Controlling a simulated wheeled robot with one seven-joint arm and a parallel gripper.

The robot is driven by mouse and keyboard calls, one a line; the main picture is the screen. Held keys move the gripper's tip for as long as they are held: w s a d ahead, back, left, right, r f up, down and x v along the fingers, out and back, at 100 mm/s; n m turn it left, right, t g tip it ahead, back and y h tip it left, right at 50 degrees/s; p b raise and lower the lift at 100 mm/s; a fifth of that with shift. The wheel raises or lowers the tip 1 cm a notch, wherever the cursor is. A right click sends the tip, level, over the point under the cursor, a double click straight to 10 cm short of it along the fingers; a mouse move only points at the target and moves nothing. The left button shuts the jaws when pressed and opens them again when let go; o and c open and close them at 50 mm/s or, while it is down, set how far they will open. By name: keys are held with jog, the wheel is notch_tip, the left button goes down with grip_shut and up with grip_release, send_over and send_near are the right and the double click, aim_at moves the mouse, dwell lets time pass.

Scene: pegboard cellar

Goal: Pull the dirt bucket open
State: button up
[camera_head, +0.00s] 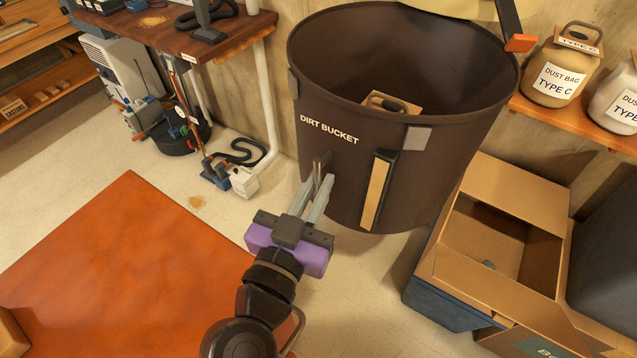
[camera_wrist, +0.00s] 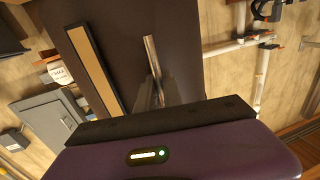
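The dirt bucket (camera_head: 345,100) is a large dark brown open-topped drum with its name in white on the front. It also fills the middle of the wrist view (camera_wrist: 115,45). Its front carries a tan strip in a black frame (camera_head: 378,190), right of my gripper. My gripper (camera_head: 321,172) is at the bucket's front, below the lettering, its fingers close together. In the wrist view a thin silvery bar (camera_wrist: 152,55) stands on the bucket front at the fingertips. The fingers partly hide it, and I cannot tell whether they grip it.
A tan object (camera_head: 392,101) shows inside the bucket. An open cardboard box (camera_head: 480,265) stands at the lower right, close to the bucket. Dust bag jars (camera_head: 563,75) sit on a shelf at right. An orange-brown surface (camera_head: 130,265) lies at left, with pale floor beyond.

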jog(key=shift+o, duration=0.7)
jog(key=shift+s+a, duration=0.1)
jog(key=shift+s, duration=0.05)
jog(key=b+v, duration=0.1)
jog(key=v, duration=0.6)
jog(key=shift+s, duration=0.25)
